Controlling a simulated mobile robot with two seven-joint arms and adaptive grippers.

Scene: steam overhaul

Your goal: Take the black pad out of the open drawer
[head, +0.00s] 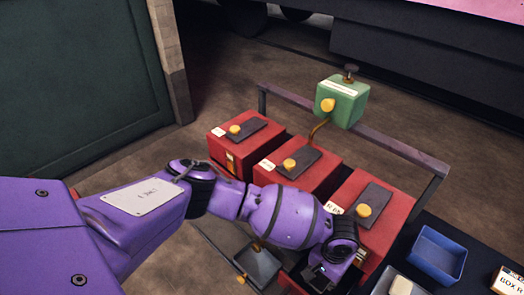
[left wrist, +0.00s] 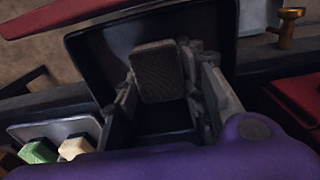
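In the left wrist view the black pad (left wrist: 158,72), dark with a textured face, sits between my left gripper's fingers (left wrist: 160,85). Both fingers touch its side edges, so the gripper looks shut on it. The open dark drawer (left wrist: 95,58) lies around and behind the pad; I cannot tell whether the pad is clear of its floor. In the head view my left gripper (head: 328,276) reaches down at the front of the right-hand red box (head: 390,225). There the pad is hidden by my gripper and arm. My right gripper is not in view.
Two more red boxes (head: 228,143) (head: 318,174) stand to the left, with a dark open tray (head: 262,268) in front. A green box (head: 343,104) is mounted on the rail behind. A blue bin (head: 437,254) and a pale tray (head: 384,283) lie to the right.

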